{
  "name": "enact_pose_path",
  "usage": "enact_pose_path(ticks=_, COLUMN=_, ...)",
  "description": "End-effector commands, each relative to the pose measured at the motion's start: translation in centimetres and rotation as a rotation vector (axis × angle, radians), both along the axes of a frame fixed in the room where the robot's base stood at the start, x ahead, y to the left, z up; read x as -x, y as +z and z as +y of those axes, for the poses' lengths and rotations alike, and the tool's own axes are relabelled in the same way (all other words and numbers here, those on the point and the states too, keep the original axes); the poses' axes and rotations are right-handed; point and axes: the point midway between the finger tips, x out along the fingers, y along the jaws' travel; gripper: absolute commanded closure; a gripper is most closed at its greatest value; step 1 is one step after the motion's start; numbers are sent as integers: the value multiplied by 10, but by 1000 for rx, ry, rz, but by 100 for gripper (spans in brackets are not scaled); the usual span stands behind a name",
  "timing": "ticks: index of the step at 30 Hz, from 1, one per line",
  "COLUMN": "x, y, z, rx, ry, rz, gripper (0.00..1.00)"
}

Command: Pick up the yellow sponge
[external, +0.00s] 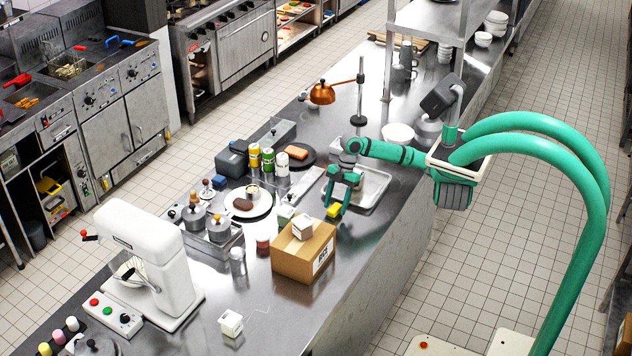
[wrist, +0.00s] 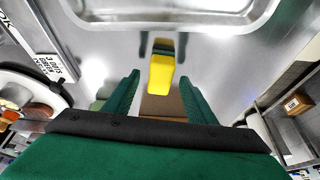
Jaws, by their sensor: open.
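The yellow sponge (external: 334,210) is a small block near the far edge of the cardboard box, just below my gripper in the external view. In the wrist view the yellow sponge (wrist: 161,74) lies ahead of my fingers, centred between them, with a dark end toward the tray. My gripper (wrist: 156,88) is open with nothing between its green fingers. In the external view my gripper (external: 341,200) points down over the steel counter (external: 345,262). I cannot tell whether a finger touches the sponge.
A plate with food (external: 262,209), bottles and pots crowd the left. The counter right of the box is clear.

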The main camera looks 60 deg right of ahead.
Motion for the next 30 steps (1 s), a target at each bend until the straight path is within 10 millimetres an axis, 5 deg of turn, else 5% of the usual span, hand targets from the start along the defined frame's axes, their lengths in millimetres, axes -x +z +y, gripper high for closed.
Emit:
enact_pose_path(ticks=12, x=-1, y=-17, z=7, rx=1, ry=-1, rz=0, gripper=49)
enact_pose_path(ticks=18, x=0, y=-17, z=8, rx=1, ry=1, rz=0, gripper=92)
enact_pose_path(ticks=30, x=-2, y=-14, z=6, rx=1, ry=-2, rz=-1, gripper=93)
